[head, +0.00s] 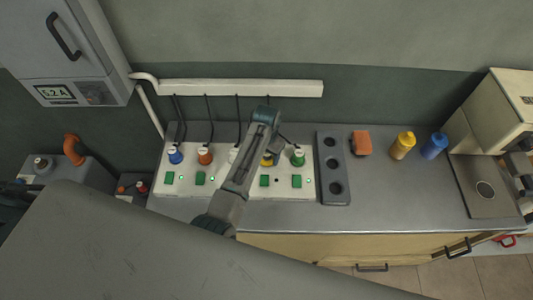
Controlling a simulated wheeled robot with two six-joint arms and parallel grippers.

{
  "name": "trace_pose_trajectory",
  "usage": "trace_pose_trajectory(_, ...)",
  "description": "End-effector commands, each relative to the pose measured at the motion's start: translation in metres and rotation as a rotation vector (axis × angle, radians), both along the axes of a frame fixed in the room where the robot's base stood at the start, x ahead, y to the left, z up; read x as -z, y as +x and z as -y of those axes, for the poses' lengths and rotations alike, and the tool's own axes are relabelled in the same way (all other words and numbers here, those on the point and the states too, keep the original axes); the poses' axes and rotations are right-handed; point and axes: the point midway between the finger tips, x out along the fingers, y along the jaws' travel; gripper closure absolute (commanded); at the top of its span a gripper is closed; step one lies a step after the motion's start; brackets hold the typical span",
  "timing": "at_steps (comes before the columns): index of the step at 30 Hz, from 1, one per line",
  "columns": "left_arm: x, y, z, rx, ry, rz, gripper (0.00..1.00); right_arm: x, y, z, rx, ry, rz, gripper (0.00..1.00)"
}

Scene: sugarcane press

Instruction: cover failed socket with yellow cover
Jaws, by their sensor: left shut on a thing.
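A white socket panel (235,188) lies on the grey counter, with a row of coloured plugs or caps, green switches and small lights. The light (276,180) near the yellow piece looks dark. My left gripper (267,155) reaches over the panel and is shut at a yellow piece (267,161) in the row. My arm partly hides it, so I cannot tell whether it is a plug or a cover, or whether it is seated. A yellow cylinder (403,146) stands on the counter to the right. My right gripper is not in view.
Blue (175,156), orange (205,157) and green (298,158) plugs stand close by, with black cables behind. A grey block (333,189) with three holes, an orange block (361,144) and a blue cylinder (434,146) are to the right.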

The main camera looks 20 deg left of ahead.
Motion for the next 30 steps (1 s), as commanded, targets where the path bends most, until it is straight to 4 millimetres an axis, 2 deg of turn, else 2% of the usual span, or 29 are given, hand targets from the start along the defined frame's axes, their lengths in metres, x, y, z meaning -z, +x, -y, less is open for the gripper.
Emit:
trace_pose_trajectory(26,0.013,0.0,0.0,0.0,0.0,0.001,0.62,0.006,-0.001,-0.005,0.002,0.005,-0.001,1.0)
trace_pose_trajectory(27,0.012,0.0,0.0,0.0,0.0,0.001,0.34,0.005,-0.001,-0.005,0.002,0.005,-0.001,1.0)
trace_pose_trajectory(28,0.012,0.0,0.0,0.0,0.0,0.001,0.31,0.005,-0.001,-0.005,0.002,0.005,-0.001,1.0)
trace_pose_trajectory(30,0.012,0.0,0.0,0.0,0.0,0.001,0.31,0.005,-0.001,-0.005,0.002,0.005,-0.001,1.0)
